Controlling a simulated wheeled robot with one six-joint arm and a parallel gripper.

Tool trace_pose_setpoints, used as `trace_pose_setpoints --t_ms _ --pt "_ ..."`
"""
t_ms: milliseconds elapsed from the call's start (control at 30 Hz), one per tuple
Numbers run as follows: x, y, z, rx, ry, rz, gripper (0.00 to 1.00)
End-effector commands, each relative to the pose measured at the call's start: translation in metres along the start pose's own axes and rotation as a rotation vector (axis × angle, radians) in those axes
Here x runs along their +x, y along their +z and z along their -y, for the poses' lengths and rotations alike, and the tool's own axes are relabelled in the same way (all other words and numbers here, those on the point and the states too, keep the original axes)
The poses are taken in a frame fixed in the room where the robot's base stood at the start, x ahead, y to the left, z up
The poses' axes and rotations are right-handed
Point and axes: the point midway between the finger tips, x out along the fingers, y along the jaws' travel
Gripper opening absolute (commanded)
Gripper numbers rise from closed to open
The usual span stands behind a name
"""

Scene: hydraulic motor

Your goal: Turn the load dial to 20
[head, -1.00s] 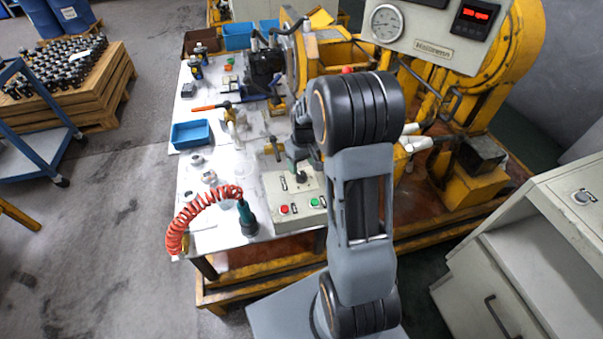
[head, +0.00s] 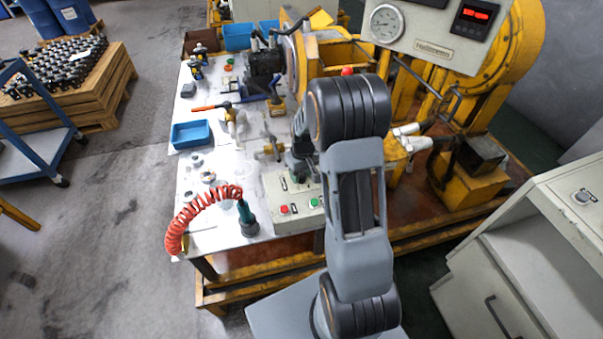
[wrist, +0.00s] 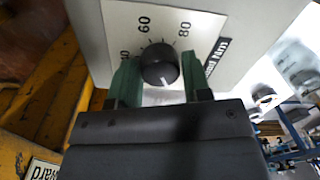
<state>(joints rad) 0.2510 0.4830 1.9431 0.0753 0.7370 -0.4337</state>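The load dial (wrist: 160,65) is a round black knob on a pale scale plate in the wrist view. The numbers 60 and 80 are readable, and another number at the left is partly hidden. The knob's white mark points down and slightly right, away from those numbers. My gripper (wrist: 162,68) has its two green fingers on either side of the knob, very close to it. They look open, with a narrow gap by the right finger; contact is not clear. In the head view my arm hides the dial, and my gripper (head: 299,168) is low over the control box.
The pale control box (head: 296,218) carries a red button (head: 283,209) and a green button (head: 314,202). A coiled red hose (head: 195,208) and a blue tray (head: 192,134) lie on the bench at the left. Yellow machinery (head: 468,188) stands to the right.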

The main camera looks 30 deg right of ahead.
Motion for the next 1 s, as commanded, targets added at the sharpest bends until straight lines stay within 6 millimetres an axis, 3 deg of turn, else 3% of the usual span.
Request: trace_pose_setpoints --t_ms 300,667,1000 --pt "-0.0002 -0.0001 0.0 0.0 0.0 0.0 0.15" --pt "-0.0002 0.0 0.0 0.087 0.0 -0.005 0.15" --pt "-0.0002 0.0003 -0.0001 0.378 0.0 -0.022 0.15"
